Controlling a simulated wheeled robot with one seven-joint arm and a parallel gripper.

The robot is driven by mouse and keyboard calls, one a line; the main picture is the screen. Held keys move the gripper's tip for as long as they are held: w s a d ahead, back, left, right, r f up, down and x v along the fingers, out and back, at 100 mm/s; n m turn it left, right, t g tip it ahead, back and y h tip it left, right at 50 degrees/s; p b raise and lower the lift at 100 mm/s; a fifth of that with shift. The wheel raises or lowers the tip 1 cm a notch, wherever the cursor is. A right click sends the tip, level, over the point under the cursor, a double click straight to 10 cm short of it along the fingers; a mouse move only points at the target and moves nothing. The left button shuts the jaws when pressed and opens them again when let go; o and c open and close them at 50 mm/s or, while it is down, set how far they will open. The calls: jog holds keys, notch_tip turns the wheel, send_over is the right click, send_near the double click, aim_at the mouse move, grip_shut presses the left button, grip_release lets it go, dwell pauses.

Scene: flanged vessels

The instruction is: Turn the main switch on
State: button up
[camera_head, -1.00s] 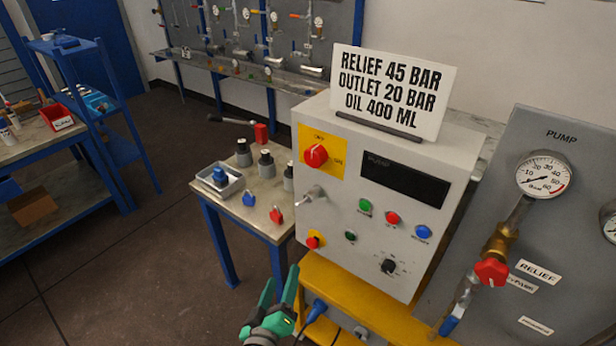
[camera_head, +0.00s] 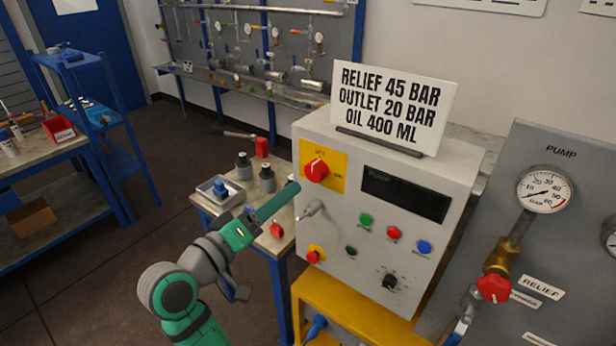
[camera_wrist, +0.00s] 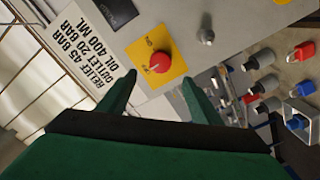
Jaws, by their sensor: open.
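The main switch is a red rotary knob (camera_head: 316,169) on a yellow plate (camera_head: 337,180) at the upper left of the grey control box (camera_head: 375,285). Its white mark appears in the wrist view, where the knob (camera_wrist: 159,62) lies ahead of the space between my fingers. My gripper (camera_head: 285,197) is in front of the box's left side, a little below and left of the knob. In the wrist view the two green fingers (camera_wrist: 157,90) are spread apart and empty. The knob is not touched. The display (camera_head: 405,193) is dark.
A sign (camera_head: 392,105) stands on the box. A grey lever or key (camera_head: 311,209) sticks out below the switch, with several buttons to its right. A small table (camera_head: 208,207) with cylinders and padlocks stands left. A gauge panel (camera_head: 560,240) is at right.

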aim_at(312, 174)
jog(key=x, duration=1)
jog(key=shift+w+d, duration=0.15)
jog(key=shift+w, duration=0.05)
jog(key=shift+c, duration=0.4)
jog(key=c, duration=1)
